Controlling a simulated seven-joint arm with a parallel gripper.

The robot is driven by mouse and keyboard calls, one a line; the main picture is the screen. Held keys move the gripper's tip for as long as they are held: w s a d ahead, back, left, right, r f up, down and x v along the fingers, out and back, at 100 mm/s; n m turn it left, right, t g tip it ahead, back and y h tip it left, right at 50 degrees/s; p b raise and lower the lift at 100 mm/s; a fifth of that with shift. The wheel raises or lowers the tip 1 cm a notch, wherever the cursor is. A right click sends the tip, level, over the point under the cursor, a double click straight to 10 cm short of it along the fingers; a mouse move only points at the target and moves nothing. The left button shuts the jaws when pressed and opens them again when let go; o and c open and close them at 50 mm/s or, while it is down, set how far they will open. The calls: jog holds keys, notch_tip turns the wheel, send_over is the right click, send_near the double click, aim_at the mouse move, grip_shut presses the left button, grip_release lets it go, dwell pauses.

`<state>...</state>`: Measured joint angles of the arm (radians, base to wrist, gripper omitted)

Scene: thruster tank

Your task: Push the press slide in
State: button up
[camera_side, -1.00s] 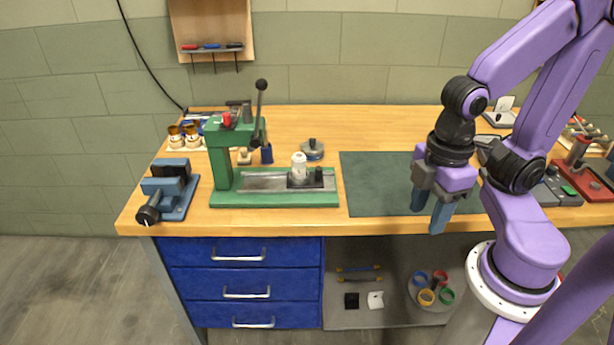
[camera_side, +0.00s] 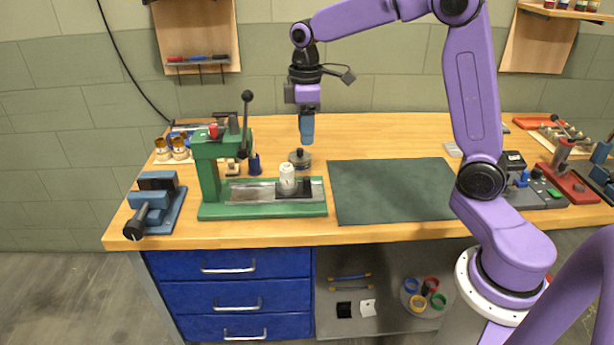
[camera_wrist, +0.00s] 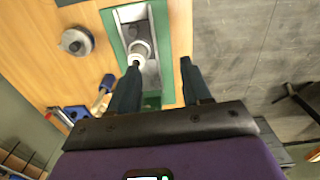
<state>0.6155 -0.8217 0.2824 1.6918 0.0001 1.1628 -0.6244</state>
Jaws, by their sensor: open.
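The green arbor press (camera_side: 207,175) stands at the table's left part, its lever raised. Its slide (camera_side: 306,188) is at the right, outer end of the grey rail (camera_side: 252,191), away from the press column. A white cylinder (camera_side: 287,176) stands upright on the slide beside a dark block. In the wrist view the slide (camera_wrist: 132,32) and white cylinder (camera_wrist: 139,52) show beyond my fingers. My gripper (camera_side: 307,138) points down, above and apart from the slide, toward its right end. Its two fingers (camera_wrist: 163,75) are apart with nothing between them.
A dark green mat (camera_side: 390,190) lies right of the press, clear. A round grey lidded piece (camera_side: 300,159) sits behind the press's right end. A blue vise (camera_side: 155,205) stands at left. A blue-handled tool (camera_side: 254,165) stands behind the rail.

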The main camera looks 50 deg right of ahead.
send_near(307, 178)
jog(key=shift+m, duration=0.3)
notch_tip(307, 178, down, 9)
jog(key=shift+f, duration=0.2)
dwell(0.3)
jog(key=shift+c, duration=0.3)
grip_shut()
